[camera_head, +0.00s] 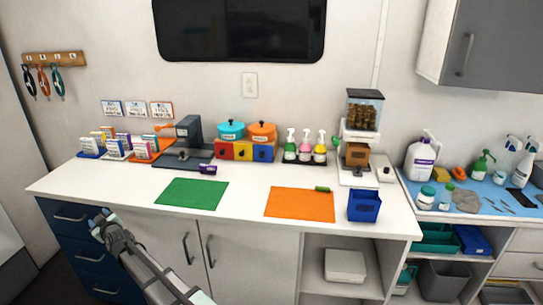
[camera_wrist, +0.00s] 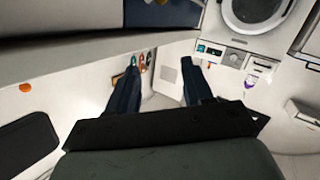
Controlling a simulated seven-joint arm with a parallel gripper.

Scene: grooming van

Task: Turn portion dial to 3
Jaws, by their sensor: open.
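A food dispenser (camera_head: 358,132) with a clear hopper of brown kibble stands at the back right of the white counter. A small box with a dark round spot (camera_head: 386,171) sits at the right of its base; I cannot tell whether this is the portion dial. No dial numbers or pointer can be read. My gripper (camera_head: 99,226) is low at the left, in front of the blue drawers and far from the dispenser. In the wrist view my gripper (camera_wrist: 160,82) has its two dark fingers apart, with nothing between them.
A blue bin (camera_head: 364,206) stands in front of the dispenser. Green (camera_head: 192,194) and orange (camera_head: 300,204) mats lie on the counter (camera_head: 245,197). Pump bottles (camera_head: 305,148) stand left of the dispenser. A grey wall cabinet (camera_head: 480,45) hangs at the upper right.

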